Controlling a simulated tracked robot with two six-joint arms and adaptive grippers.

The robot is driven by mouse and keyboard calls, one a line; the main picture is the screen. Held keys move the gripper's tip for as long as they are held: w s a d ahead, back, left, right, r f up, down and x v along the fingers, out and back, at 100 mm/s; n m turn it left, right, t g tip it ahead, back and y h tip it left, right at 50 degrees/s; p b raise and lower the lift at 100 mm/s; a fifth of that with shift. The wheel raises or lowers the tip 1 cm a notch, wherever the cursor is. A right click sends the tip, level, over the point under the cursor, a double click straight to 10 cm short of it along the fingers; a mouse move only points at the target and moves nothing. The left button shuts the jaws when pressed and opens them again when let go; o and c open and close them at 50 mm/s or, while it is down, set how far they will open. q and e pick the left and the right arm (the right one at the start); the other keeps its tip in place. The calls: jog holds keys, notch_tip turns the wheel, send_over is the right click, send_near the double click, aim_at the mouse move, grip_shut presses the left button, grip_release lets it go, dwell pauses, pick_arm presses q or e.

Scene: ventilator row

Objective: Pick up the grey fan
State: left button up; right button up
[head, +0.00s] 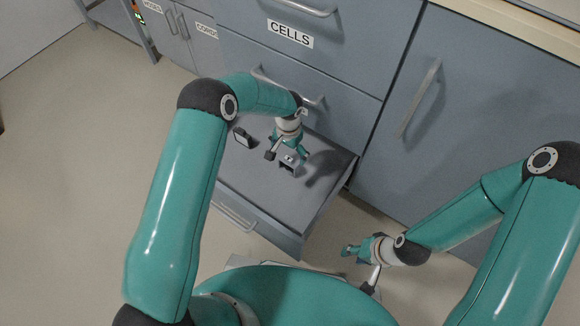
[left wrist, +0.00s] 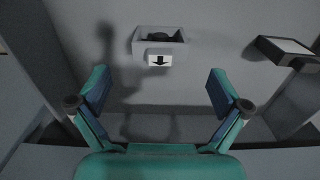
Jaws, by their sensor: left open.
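The grey fan (left wrist: 174,34) is a small square grey housing with a dark round part inside and a white tag with a black arrow. It lies in the open drawer (head: 228,188), and in the head view the fan (head: 290,170) is just below my left gripper (head: 287,152). In the left wrist view my left gripper (left wrist: 159,88) is open and empty, and the fan is ahead, between the lines of its fingers, apart from them. My right gripper (head: 359,270) looks open and empty, low beside the drawer's front right.
A dark-framed block (head: 243,138) lies in the drawer left of the fan; it also shows in the left wrist view (left wrist: 287,49). The closed CELLS drawer (head: 340,62) is above, a cabinet door (head: 440,130) to the right. The drawer floor around the fan is mostly clear.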

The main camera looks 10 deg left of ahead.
aim_at(288, 159)
pick_arm(q)
notch_tip(288, 159, down, 4)
jog(key=shift+s+f+b, duration=0.1)
jog(key=shift+f+b, duration=0.05)
jog(key=shift+b, duration=0.45)
pick_arm(e)
jog(key=shift+f, duration=0.8)
pick_arm(q)
jog(key=c, duration=1.2)
